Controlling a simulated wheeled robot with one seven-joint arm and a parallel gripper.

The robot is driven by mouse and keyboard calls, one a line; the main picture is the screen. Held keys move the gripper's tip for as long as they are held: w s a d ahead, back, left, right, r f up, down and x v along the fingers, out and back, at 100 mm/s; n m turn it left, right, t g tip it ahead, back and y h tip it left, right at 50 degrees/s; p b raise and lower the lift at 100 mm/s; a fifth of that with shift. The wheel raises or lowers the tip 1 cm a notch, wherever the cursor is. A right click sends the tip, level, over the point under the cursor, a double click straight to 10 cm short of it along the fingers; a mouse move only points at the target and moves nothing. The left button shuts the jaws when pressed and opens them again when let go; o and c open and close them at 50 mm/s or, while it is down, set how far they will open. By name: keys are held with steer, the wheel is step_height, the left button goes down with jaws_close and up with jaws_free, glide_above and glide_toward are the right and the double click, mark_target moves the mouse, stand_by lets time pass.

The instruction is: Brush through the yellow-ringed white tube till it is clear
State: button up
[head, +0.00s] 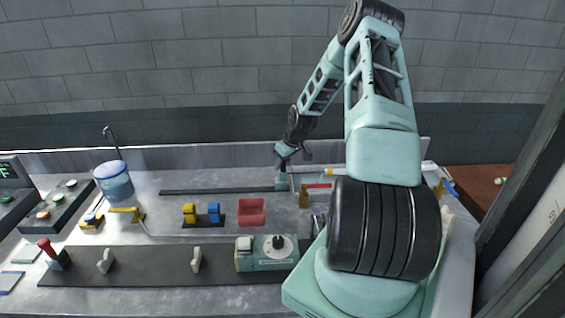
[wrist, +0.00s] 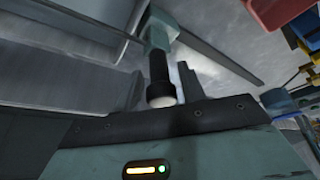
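The white tube (head: 345,171) lies level at the back right of the bench in the head view, with a yellow ring (head: 329,172) near its left end. My arm hides part of it. Left of it, a pale green carriage (head: 282,184) sits on a dark rail. My gripper (head: 284,158) is over this carriage. In the wrist view the carriage (wrist: 160,30) carries an upright black handle (wrist: 159,75) with a pale end, between my dark fingers (wrist: 162,72). I cannot tell whether they touch it. The tube's inside is not visible.
A red-marked tube (head: 318,186) lies in front of the white tube. A red bin (head: 252,212), yellow and blue blocks (head: 201,213) and a blue-lidded jar (head: 114,180) stand to the left. A pale green dial box (head: 267,254) stands in front.

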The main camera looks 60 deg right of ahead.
steer(key=shift+r, duration=0.1)
steer(key=d+b+v, duration=0.1)
steer(key=b+v, duration=0.2)
steer(key=v, duration=1.4)
steer(key=shift+a, duration=0.5)
steer(key=shift+r, duration=0.1)
steer(key=shift+a, duration=0.1)
